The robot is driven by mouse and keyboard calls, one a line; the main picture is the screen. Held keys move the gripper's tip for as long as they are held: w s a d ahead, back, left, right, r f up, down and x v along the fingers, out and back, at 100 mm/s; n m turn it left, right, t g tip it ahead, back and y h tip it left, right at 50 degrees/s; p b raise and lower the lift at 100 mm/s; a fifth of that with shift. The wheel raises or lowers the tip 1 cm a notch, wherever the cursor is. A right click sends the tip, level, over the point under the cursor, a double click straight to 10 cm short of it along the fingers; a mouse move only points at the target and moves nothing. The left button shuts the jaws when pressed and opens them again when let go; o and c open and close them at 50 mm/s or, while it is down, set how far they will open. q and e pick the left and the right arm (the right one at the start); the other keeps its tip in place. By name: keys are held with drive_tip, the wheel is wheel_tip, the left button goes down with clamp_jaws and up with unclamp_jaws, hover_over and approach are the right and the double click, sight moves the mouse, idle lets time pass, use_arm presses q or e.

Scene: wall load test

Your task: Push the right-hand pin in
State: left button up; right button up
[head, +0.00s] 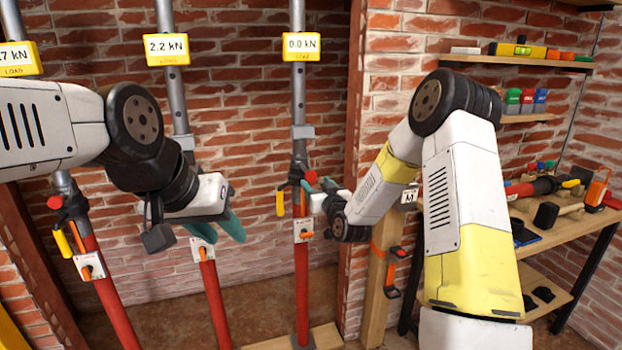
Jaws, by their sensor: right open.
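The right-hand prop (301,262) is a red lower tube with a grey upper tube, and its load box (300,47) reads 0.0 kN. A red-headed pin (311,177) shows at its collar; how deep it sits I cannot tell. My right gripper (306,197) is open beside this collar, just below the red head, its fingers small and partly hidden. Whether it touches the pin is unclear. My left gripper (226,230), with teal fingers, is in front of the middle prop (215,300) and hides its collar; its opening is unclear.
The middle load box (166,49) reads 2.2 kN. The left prop (112,305) has a red knob (55,202) and a partly cut-off load box (18,58). A wooden workbench (560,238) with tools stands at the right, below shelves (540,62). A brick wall lies behind the props.

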sight(312, 177)
drive_tip(key=x, duration=0.6)
clamp_jaws()
idle(1.3)
